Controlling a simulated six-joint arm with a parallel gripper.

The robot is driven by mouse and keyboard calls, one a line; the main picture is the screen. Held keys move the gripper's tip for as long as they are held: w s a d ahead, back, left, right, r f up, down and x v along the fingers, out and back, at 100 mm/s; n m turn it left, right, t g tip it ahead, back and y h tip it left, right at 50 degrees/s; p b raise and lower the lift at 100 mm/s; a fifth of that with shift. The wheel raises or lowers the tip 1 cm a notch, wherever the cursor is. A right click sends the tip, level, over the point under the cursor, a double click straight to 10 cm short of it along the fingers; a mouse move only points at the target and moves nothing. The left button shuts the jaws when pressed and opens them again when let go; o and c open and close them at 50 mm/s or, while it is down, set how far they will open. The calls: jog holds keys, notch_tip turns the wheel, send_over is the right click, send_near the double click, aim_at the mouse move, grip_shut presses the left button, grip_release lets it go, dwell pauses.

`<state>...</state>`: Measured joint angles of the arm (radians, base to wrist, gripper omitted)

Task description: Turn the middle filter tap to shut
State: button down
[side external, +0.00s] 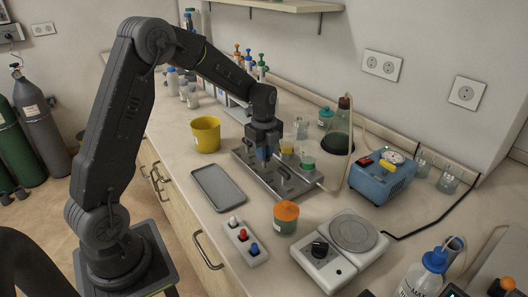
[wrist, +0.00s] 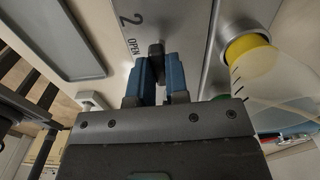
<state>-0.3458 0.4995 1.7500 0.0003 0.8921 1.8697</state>
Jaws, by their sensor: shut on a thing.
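The metal filter manifold (side external: 300,187) stands on the bench, with dark tap handles along its front side and cups on top. My gripper (side external: 263,158) reaches down to it from above. In the wrist view my gripper's blue fingers (wrist: 158,75) are closed on a dark tap handle (wrist: 156,49). This is the middle tap, beside the printed "2" and "OPEN" on the metal face (wrist: 185,25). The fingers and gripper body hide most of the handle, so its exact angle is hard to tell.
A clear cup with a yellow base (wrist: 250,50) stands close right of the fingers. A grey tray (side external: 218,188) lies in front of the manifold. A yellow tub (side external: 206,136), an orange-lidded jar (side external: 286,216), a blue pump (side external: 382,180) and a flask (side external: 338,135) stand around it.

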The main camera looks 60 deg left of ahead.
jog(key=shift+m, duration=0.4)
jog(key=c, duration=1.1)
grip_release()
notch_tip(320, 180, up, 14)
jog(key=shift+f, duration=0.1)
jog(key=shift+r, duration=4.05)
